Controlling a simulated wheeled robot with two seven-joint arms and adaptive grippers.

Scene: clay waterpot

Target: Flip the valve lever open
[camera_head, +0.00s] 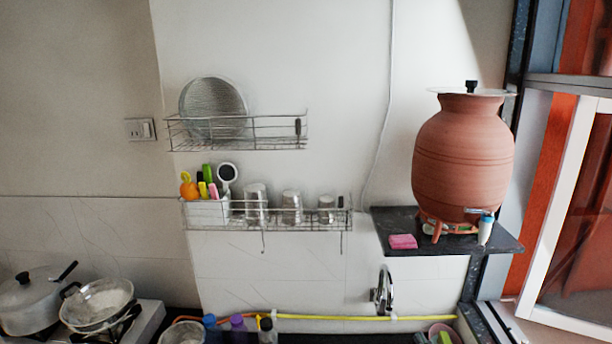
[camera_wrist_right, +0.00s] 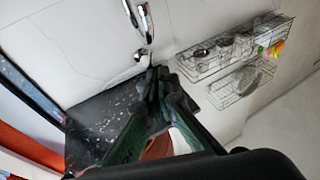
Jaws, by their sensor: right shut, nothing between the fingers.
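The clay waterpot (camera_head: 463,150) stands on the dark wall shelf (camera_head: 400,232) at the right of the head view. A reddish-brown surface (camera_wrist_right: 158,148), likely the pot, shows behind the fingers. The lever cannot be made out there. Neither gripper shows in the head view; my left gripper is not in view.
A pink sponge (camera_head: 403,241) lies on the shelf, left of the valve. A chrome faucet (camera_head: 383,290) is below on the wall. Wire racks (camera_head: 240,145) with a plate and steel cups hang to the left. A white-framed window (camera_head: 560,200) stands close on the right.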

